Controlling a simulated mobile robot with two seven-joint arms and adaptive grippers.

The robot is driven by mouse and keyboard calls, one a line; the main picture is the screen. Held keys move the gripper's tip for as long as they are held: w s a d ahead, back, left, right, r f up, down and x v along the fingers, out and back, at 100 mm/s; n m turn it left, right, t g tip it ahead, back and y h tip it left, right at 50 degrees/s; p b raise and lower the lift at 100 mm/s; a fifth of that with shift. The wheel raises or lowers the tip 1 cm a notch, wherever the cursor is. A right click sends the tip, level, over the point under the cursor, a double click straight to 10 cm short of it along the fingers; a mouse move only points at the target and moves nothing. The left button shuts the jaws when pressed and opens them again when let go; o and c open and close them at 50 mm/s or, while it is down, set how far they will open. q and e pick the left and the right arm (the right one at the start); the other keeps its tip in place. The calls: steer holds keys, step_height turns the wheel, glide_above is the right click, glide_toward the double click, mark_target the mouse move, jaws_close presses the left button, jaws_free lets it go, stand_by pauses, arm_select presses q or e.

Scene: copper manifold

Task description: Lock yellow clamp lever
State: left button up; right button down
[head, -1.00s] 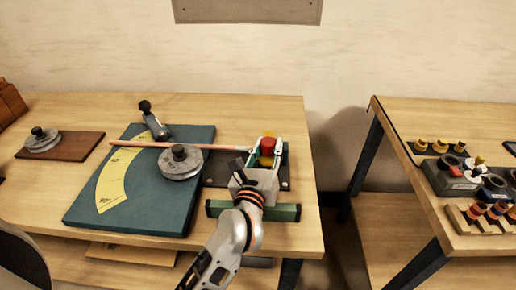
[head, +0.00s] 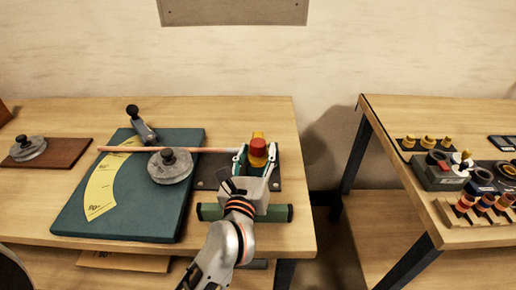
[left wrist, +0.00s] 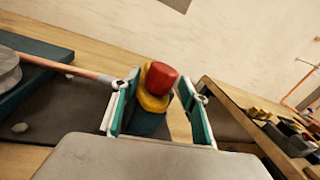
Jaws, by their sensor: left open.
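The yellow clamp lever (head: 258,135) with its red knob (head: 258,147) stands at the right end of the copper tube, on a dark plate. In the left wrist view the yellow part (left wrist: 152,101) and red knob (left wrist: 162,75) stand up between my fingers. My left gripper (head: 256,163) is open, with one finger on each side of the clamp. In the left wrist view the fingers of my gripper (left wrist: 158,112) show gaps to the lever. The clamp's base is partly hidden by my gripper. My right gripper is not in view.
The copper tube (head: 215,150) runs left from the clamp, past a grey round disc (head: 170,172) on a teal board (head: 130,215). A green bar (head: 275,213) lies at the bench's front. A second table (head: 470,235) with several fittings stands right, across a gap.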

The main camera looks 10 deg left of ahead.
arm_select(q)
steer(key=s, duration=1)
steer(key=shift+s+d, duration=0.1)
steer(key=shift+s, duration=0.05)
